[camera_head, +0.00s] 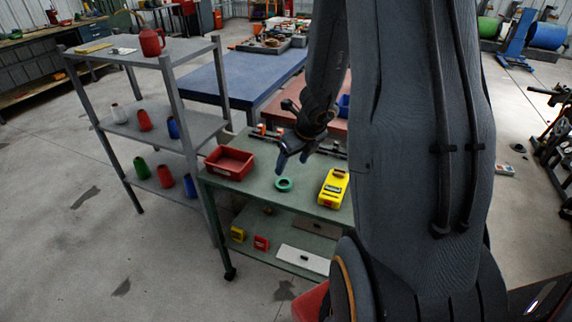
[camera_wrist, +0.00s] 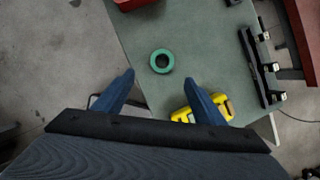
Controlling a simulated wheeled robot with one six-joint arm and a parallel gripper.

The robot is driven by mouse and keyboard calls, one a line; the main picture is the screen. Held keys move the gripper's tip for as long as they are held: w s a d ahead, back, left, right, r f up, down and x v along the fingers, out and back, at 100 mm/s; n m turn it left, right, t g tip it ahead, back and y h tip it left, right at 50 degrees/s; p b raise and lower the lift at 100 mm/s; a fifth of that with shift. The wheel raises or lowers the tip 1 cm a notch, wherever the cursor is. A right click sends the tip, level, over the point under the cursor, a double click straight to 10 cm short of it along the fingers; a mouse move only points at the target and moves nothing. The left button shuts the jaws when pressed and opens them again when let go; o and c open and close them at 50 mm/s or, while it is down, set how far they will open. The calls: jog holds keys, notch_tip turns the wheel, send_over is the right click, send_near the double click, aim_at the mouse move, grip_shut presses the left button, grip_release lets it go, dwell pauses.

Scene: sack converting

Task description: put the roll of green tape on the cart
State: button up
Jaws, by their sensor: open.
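The roll of green tape (camera_head: 284,188) lies flat on the green top of the wheeled cart (camera_head: 258,187), between a red bin and a yellow case. In the wrist view the tape (camera_wrist: 171,62) shows as a ring on the cart top (camera_wrist: 205,45), just ahead of the fingertips and roughly centred between them. My gripper (camera_head: 292,161) is open and empty above the cart top. In the wrist view both fingers of my gripper (camera_wrist: 160,77) stand apart with nothing between them. It does not appear to touch the tape.
The red bin (camera_head: 229,162) and yellow case (camera_head: 334,188) flank the tape. A dark rail with clamps (camera_wrist: 258,65) runs along the cart's far side. A grey shelf unit (camera_head: 140,58) with several coloured cones stands to the left. The cart's lower shelf (camera_head: 285,238) holds small boxes.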

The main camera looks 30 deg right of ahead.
jog(key=s+a+r+n, duration=0.3)
jog(key=s+a+n, duration=0.1)
jog(key=n, duration=0.7)
jog(key=s+a+r+n+g, duration=0.1)
jog(key=s+a+r+n, duration=0.2)
jog(key=n, duration=0.9)
jog(key=s+a+r+n+g, duration=0.1)
jog(key=s+a+r+n, duration=0.2)
jog(key=s+a+n, duration=0.3)
jog(key=shift+s+a+r+n, duration=0.35)
jog(key=shift+a+n, duration=1.45)
jog(key=shift+n, duration=1)
